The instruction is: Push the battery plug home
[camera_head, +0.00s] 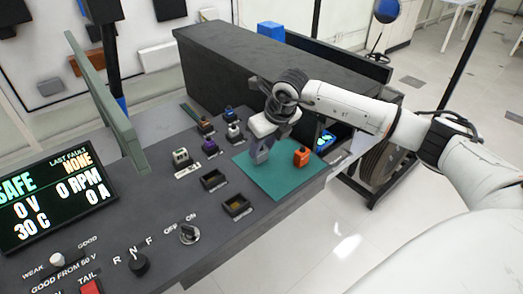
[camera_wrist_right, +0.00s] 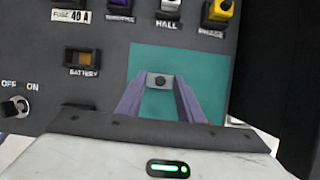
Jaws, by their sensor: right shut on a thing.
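My right gripper (camera_head: 261,155) points down over the teal mat, shut on a small grey plug (camera_wrist_right: 159,81) with a dark round mark. The grey plug sits between the fingertips in the right wrist view; whether it touches the mat is unclear, and no label on it shows. The BATTERY socket (camera_wrist_right: 82,60) is an empty dark frame with a yellowish inside, left of the gripper; it also shows in the head view (camera_head: 213,180). An orange plug (camera_head: 301,157) stands on the mat, right of the gripper. My left gripper is not in view.
Several plugs sit in the panel, including a purple one (camera_head: 210,147) and a white one (camera_head: 233,131). A second empty socket (camera_head: 237,205) lies near the mat (camera_head: 278,187). A tall dark block (camera_head: 245,70) rises behind. A display (camera_head: 50,198) and key switch (camera_head: 188,234) are left.

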